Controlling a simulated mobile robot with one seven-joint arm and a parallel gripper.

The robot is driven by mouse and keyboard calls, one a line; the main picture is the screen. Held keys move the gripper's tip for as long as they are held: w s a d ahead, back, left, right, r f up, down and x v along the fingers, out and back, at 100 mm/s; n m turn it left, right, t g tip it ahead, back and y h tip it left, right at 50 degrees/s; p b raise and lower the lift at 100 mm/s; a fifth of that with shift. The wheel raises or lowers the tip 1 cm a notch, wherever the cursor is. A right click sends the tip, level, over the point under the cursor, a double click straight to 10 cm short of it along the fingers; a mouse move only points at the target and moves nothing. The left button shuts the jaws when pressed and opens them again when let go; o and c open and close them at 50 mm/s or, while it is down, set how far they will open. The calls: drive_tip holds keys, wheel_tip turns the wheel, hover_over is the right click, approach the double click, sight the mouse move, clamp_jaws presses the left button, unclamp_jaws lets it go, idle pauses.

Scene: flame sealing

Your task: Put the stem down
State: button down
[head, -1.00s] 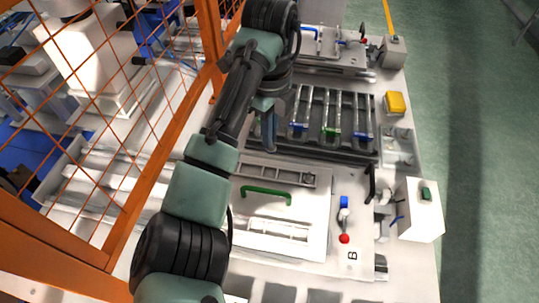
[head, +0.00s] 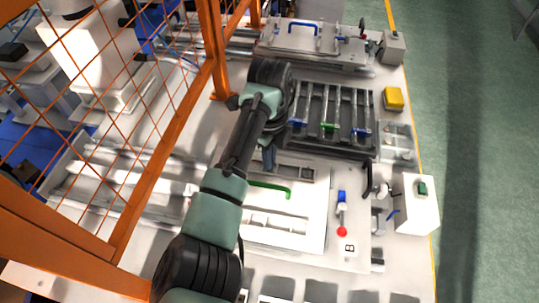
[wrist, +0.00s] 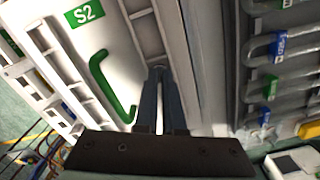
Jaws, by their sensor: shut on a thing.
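My gripper (head: 269,158) points down over the far edge of the white fixture plate (head: 285,238), near its green handle (head: 275,188). In the wrist view, the two dark fingers of my gripper (wrist: 160,80) are close together with a thin pale strip between them. The stem itself is not clearly visible; the fingers hide most of what they hold. The tips are over a slotted rail (wrist: 145,30) on the plate, right of the green handle (wrist: 104,85); I cannot tell whether anything touches it.
A dark rack (head: 358,135) with several glass tubes and blue and green tags lies beyond the plate. A red-knobbed lever (head: 342,231) and a white box (head: 416,203) stand to the right. An orange mesh fence (head: 150,190) bounds the left. An S2 label (wrist: 85,12) is on the plate.

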drive_tip(key=c, duration=1)
unclamp_jaws()
wheel_tip(320, 180, up, 12)
drive_tip(key=shift+r, duration=0.1)
drive_tip(key=w+d+r+n+t+h, duration=0.2)
drive_tip(key=w+d+r+n+t, duration=0.1)
drive_tip(key=d+r+t, duration=0.25)
drive_tip(key=w+d+r+n+t+h, duration=0.2)
drive_tip(key=w+d+r+n+t, duration=0.15)
drive_tip(key=d+r, duration=0.35)
wheel_tip(320, 180, up, 13)
drive_tip(key=s+n+t+h, duration=0.1)
drive_tip(key=n+t+h, duration=0.1)
drive_tip(key=n+t, duration=0.3)
drive_tip(key=s+a+r+n+t+y, duration=0.2)
drive_tip(key=s+a+r+n+t, duration=0.2)
drive_tip(key=s+r, duration=0.2)
drive_tip(key=s+a+r+n+t+y, duration=0.2)
drive_tip(key=s+a+r+n+t, duration=0.2)
drive_tip(key=s+r+n+t, duration=0.1)
drive_tip(key=s+a+r+n+t+y, duration=0.2)
drive_tip(key=s+a+r+n+t, duration=0.2)
drive_tip(key=s+r, duration=0.4)
drive_tip(key=shift+s+a, duration=0.25)
drive_tip(key=shift+s, duration=0.05)
